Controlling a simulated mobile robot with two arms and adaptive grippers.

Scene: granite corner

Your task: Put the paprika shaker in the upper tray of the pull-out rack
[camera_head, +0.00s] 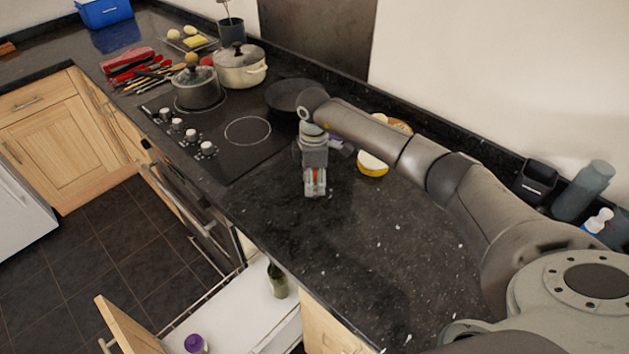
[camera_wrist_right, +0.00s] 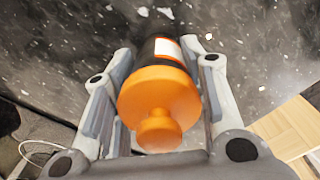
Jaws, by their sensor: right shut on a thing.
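The paprika shaker (camera_wrist_right: 160,95) has an orange top and a dark body with a white label in the right wrist view. My right gripper (camera_wrist_right: 155,100) is shut on it, with one finger on each side. In the head view my right gripper (camera_head: 315,188) is over the dark counter, right of the cooktop, and a little orange shows between its fingers. I cannot tell whether the shaker touches the counter. The pull-out rack's upper tray (camera_head: 235,308) is white and stands open below the counter's front edge. My left gripper is not in view.
A green bottle (camera_head: 277,281) and a purple-topped container (camera_head: 194,343) stand in the tray. A yellow-and-white item (camera_head: 373,164) lies behind my right gripper. A dark pan (camera_head: 290,95) and a grey pot (camera_head: 196,88) are on the cooktop (camera_head: 246,132). The counter's front right is clear.

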